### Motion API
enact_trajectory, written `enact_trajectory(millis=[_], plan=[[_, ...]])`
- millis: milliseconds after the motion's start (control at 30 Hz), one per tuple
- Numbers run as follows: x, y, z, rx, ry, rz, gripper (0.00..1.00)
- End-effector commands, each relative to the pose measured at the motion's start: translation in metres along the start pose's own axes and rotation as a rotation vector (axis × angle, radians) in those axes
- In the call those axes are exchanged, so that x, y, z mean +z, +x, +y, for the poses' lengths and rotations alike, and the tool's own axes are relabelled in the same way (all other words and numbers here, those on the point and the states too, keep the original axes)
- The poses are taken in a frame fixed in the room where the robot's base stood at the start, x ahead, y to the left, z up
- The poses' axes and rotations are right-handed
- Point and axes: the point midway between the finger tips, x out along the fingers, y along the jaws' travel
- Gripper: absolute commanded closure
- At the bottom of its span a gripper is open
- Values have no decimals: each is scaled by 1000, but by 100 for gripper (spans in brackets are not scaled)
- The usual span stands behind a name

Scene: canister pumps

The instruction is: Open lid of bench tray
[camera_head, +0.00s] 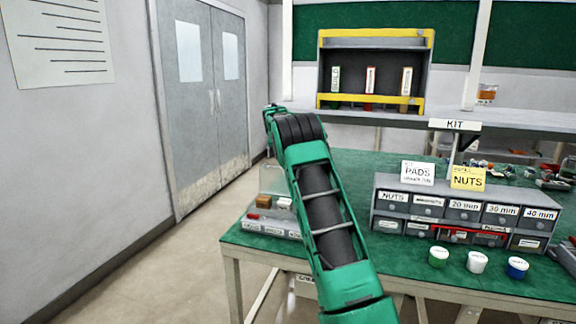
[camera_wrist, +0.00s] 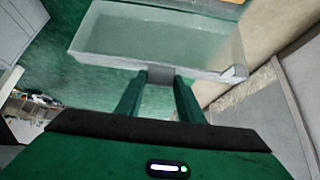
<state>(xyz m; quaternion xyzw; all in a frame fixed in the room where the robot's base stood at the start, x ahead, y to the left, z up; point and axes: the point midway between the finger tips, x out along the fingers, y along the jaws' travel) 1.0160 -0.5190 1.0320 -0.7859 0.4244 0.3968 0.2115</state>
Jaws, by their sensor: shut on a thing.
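The bench tray (camera_head: 272,229) is a low grey tray with labels along its front, at the left end of the green bench. Small brown, white and red items show in it. Its clear lid (camera_head: 272,180) appears raised above it, partly hidden by my arm. In the wrist view the lid (camera_wrist: 150,35) is a see-through panel with a pale rim across the top. My gripper (camera_wrist: 160,82) is shut on the grey tab (camera_wrist: 160,75) at the middle of the lid's near edge. My gripper is hidden in the head view.
A grey drawer unit (camera_head: 465,208) with labels stands on the bench to the right, with several small pots in front. A yellow-edged rack (camera_head: 374,68) stands on the back shelf. Grey double doors (camera_head: 205,100) and open floor are to the left.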

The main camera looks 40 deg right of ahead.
Motion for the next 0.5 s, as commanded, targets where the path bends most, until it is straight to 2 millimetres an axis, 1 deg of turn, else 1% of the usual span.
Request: enact_trajectory(millis=[33,300,333,367,400,500], plan=[[-5,-5,-5,-13,-3,13,100],[-8,-4,-2,-14,0,15,100],[-8,-4,-2,-14,0,15,63],[-8,-5,-2,-14,0,15,56],[-8,-4,-1,-13,0,14,47],[-7,-3,1,-9,2,11,47]])
